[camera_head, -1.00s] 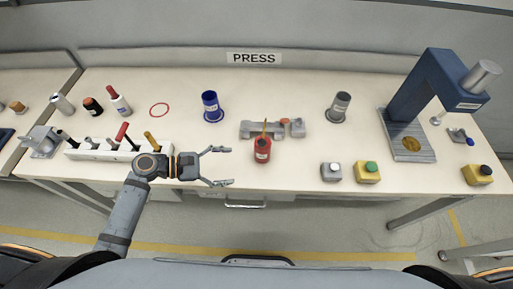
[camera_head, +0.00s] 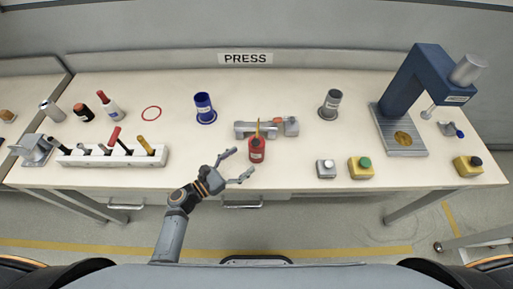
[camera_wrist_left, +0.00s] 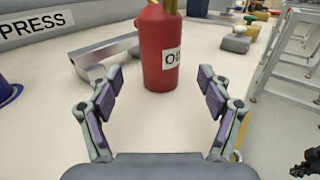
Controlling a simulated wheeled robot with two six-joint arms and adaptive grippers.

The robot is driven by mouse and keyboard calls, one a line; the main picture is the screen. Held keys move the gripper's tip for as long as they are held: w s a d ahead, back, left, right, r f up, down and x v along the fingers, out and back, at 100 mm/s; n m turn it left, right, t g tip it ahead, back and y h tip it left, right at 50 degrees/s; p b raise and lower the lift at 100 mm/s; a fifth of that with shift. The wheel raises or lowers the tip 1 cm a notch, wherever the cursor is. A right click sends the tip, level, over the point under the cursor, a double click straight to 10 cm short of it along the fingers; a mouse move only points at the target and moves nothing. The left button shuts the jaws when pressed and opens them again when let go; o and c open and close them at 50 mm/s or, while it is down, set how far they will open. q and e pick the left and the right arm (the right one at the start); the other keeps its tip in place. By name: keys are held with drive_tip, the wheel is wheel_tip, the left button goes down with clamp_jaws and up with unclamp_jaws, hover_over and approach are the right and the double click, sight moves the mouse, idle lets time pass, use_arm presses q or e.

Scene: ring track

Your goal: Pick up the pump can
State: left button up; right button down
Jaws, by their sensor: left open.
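The pump can is a red can (camera_head: 257,152) with a yellow spout and a white label, upright near the table's front edge. In the left wrist view the red can (camera_wrist_left: 160,50) stands centred ahead of the jaws, its label partly reading "OIL" and its top cut off. My left gripper (camera_head: 243,162) is open and empty, its fingertips just short of the can at the table's front edge. In the left wrist view its fingers (camera_wrist_left: 160,78) spread to either side of the can, with gaps on both sides.
A grey metal fixture (camera_head: 243,130) stands just behind the can. A blue cup (camera_head: 204,107) and a grey cup (camera_head: 330,104) stand farther back. A grey button box (camera_head: 326,169) and a yellow one (camera_head: 360,168) are to the right. A tool rack (camera_head: 84,156) is left.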

sight(250, 154)
use_arm(q)
drive_tip(key=x, duration=0.7)
drive_tip(key=shift+w+d, duration=0.1)
drive_tip(key=shift+d, duration=0.05)
drive_tip(key=shift+c, duration=1.1)
drive_tip(key=c, duration=1.2)
